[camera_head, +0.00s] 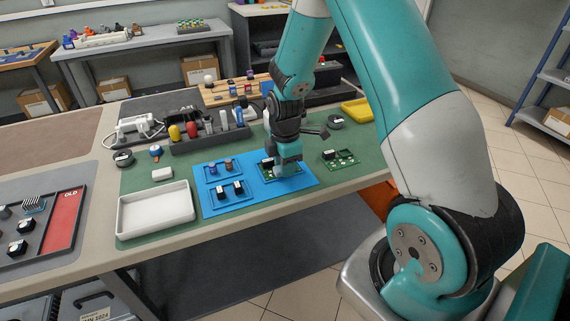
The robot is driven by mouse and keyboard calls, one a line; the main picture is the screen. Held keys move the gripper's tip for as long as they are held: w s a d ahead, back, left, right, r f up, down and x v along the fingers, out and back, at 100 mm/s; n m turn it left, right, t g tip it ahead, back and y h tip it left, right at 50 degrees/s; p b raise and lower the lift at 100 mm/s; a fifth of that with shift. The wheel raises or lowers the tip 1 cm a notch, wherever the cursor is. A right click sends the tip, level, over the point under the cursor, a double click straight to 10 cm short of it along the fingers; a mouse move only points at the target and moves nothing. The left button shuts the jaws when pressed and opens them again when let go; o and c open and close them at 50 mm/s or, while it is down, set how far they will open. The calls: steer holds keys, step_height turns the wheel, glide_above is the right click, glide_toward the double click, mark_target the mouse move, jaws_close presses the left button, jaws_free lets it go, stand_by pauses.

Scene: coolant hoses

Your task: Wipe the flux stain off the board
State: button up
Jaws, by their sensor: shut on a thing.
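A green circuit board (266,174) lies on the right part of a blue mat (242,203), with a dark component on its left side. My gripper (288,168) points down over the board's right half, low and close to its surface. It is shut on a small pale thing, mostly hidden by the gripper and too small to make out. I cannot tell whether that thing touches the board. No stain can be made out; the gripper covers part of the board.
A second green board (340,158) lies to the right. Blue trays with small parts (231,191) sit left of the board. A white tray (155,211), a small white block (162,174) and a tool rack (208,136) stand farther left and behind. A yellow tray (357,111) is at back right.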

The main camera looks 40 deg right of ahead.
steer(key=shift+f, duration=0.2)
steer(key=shift+d, duration=0.15)
steer(key=shift+s+d, duration=0.2)
steer(key=shift+d, duration=0.45)
steer(key=shift+a, duration=0.1)
steer(key=shift+w+a+p, duration=0.15)
steer(key=shift+w+a, duration=0.05)
steer(key=shift+a, duration=0.6)
steer(key=shift+w+a+p, duration=0.15)
steer(key=shift+w+a, duration=0.05)
steer(key=shift+a, duration=0.55)
steer(key=shift+f, duration=0.1)
steer(key=shift+d, duration=0.1)
steer(key=shift+s+d, duration=0.25)
steer(key=shift+d, duration=0.55)
steer(key=shift+s+d, duration=0.25)
steer(key=shift+d, duration=0.55)
